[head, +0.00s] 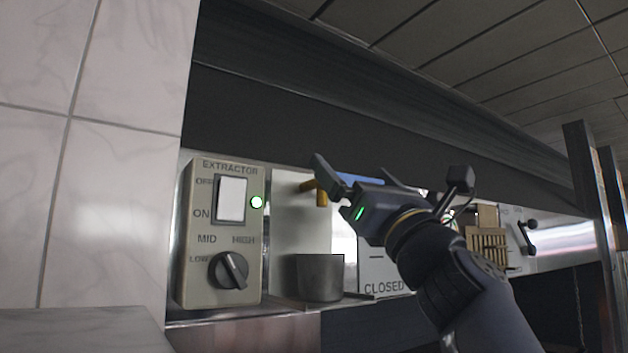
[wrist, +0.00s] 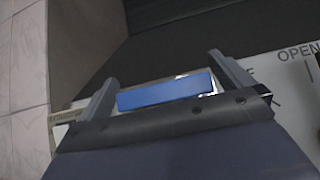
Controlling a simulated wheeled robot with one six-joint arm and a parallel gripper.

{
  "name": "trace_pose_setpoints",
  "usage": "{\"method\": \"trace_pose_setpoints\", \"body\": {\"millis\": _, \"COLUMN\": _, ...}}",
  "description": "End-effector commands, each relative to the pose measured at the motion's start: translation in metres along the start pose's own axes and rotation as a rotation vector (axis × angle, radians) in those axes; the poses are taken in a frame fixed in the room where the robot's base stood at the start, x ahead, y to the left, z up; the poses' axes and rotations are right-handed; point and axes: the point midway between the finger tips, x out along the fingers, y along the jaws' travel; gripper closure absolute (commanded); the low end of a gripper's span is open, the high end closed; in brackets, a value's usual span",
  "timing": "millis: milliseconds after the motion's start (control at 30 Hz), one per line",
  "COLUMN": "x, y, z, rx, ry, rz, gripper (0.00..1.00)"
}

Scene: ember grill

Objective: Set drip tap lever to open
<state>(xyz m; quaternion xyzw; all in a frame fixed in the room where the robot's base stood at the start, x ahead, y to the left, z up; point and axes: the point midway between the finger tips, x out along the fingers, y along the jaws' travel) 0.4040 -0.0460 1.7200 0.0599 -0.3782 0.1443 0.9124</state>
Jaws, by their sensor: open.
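A blue bar, apparently the drip tap's lever (head: 358,178), shows just behind my gripper in the head view, mostly hidden by it. In the wrist view the blue bar (wrist: 166,91) lies across the space between my two fingers. My gripper (head: 335,190) is open; I cannot tell whether either finger touches the bar. A brass-coloured tap piece (head: 321,194) shows by the fingertips. A plate marked CLOSED (head: 384,288) is below right of the gripper. The word OPEN (wrist: 297,52) is at the right in the wrist view. Which mark the lever points to is hidden.
A grey cup (head: 320,277) stands below the tap piece. The extractor panel (head: 220,235), with a rocker switch, a knob and a lit green lamp, is on the left by a tiled wall (head: 115,150). A wooden slatted item (head: 488,245) and a dark handle (head: 528,237) are further right.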

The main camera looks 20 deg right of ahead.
Motion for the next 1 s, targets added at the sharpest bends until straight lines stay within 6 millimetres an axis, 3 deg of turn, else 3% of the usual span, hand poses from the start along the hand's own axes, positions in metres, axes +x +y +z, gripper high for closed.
{"method": "trace_pose_setpoints", "body": {"millis": 667, "x": -0.0001, "y": 0.0001, "z": -0.0003, "rx": 0.0, "ry": 0.0, "rz": 0.0, "gripper": 0.52}}
{"method": "trace_pose_setpoints", "body": {"millis": 1000, "x": 0.0018, "y": 0.002, "z": 0.0005, "rx": -0.032, "ry": 0.0, "rz": 0.033, "gripper": 0.53}}
